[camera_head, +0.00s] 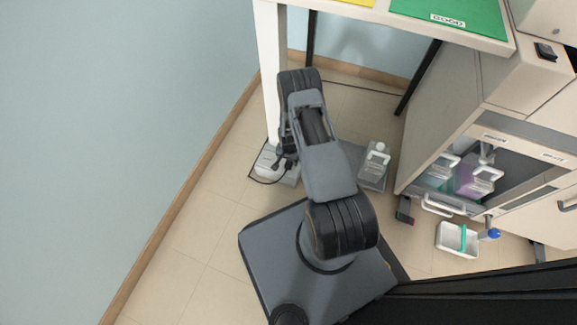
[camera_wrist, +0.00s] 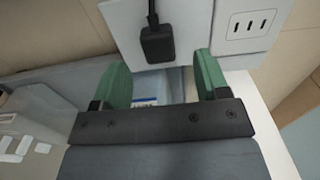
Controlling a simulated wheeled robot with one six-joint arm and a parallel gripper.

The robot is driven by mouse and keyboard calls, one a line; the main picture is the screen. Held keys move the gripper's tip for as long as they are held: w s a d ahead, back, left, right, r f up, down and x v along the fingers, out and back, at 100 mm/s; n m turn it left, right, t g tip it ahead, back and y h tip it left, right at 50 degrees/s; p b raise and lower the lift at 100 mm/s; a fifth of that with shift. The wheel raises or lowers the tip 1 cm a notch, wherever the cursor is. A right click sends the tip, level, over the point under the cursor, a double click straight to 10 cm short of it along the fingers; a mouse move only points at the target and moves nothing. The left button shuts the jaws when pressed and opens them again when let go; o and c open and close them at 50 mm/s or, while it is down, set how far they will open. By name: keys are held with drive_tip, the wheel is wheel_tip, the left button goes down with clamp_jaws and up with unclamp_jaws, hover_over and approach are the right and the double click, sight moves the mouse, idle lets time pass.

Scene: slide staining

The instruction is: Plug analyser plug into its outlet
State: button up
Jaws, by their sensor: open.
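The black plug (camera_wrist: 158,43), its cord running up from it, sits against a white outlet plate (camera_wrist: 118,22) in the wrist view. Its prongs are not visible, so I cannot tell how far it is in. A second outlet face (camera_wrist: 250,24) with three slots is to its right, with nothing in it. My gripper (camera_wrist: 162,78) is open. Its green fingers stand apart on either side of and just below the plug, with nothing held. In the head view the white outlet box (camera_head: 268,167) is on the floor by the table leg; my arm hides part of that area.
A grey container with a white handle (camera_head: 374,165) stands on the floor right of my arm. An open cabinet (camera_head: 477,150) holds several bottles. A white tray (camera_head: 457,240) lies in front of it. The table leg (camera_head: 269,75) and wall (camera_head: 130,120) are close on the left.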

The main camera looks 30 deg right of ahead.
sight(289, 163)
wheel_tip(289, 163, down, 4)
drive_tip(key=shift+s+r+b, duration=0.1)
drive_tip(key=shift+b, duration=0.75)
drive_tip(key=shift+c, duration=0.4)
drive_tip(key=c, duration=0.9)
